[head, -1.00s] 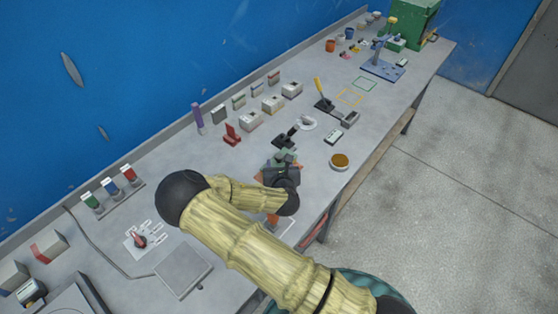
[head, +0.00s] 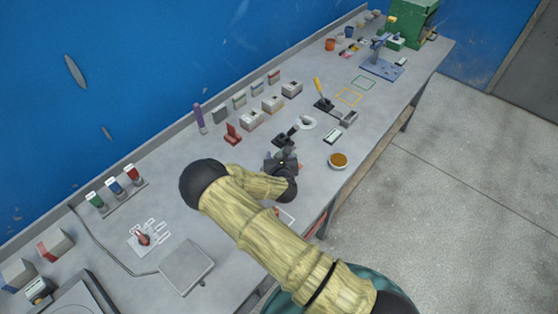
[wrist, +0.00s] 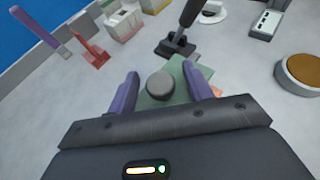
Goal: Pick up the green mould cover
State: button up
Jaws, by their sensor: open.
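The green mould cover (wrist: 197,76) is a pale green plate with a round grey knob (wrist: 160,86) on top. It lies below my gripper in the wrist view. My gripper (wrist: 159,73) is open, with one purple finger on each side of the knob and a gap to it on both sides. The right finger and the gripper body hide part of the plate. In the head view my gripper (head: 284,163) is low over the bench and hides most of the cover.
A black lever clamp (wrist: 180,42) stands close beyond the cover. A round dish with brown contents (head: 338,160) is to the right, near the bench's front edge. A red stand (head: 233,134) and several small boxes line the back. An orange bit (wrist: 216,91) shows beside the cover.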

aim_at(279, 155)
jog(key=shift+c, duration=0.4)
jog(key=c, duration=0.9)
jog(key=shift+r, duration=0.1)
notch_tip(279, 155, up, 10)
jog(key=b, duration=0.3)
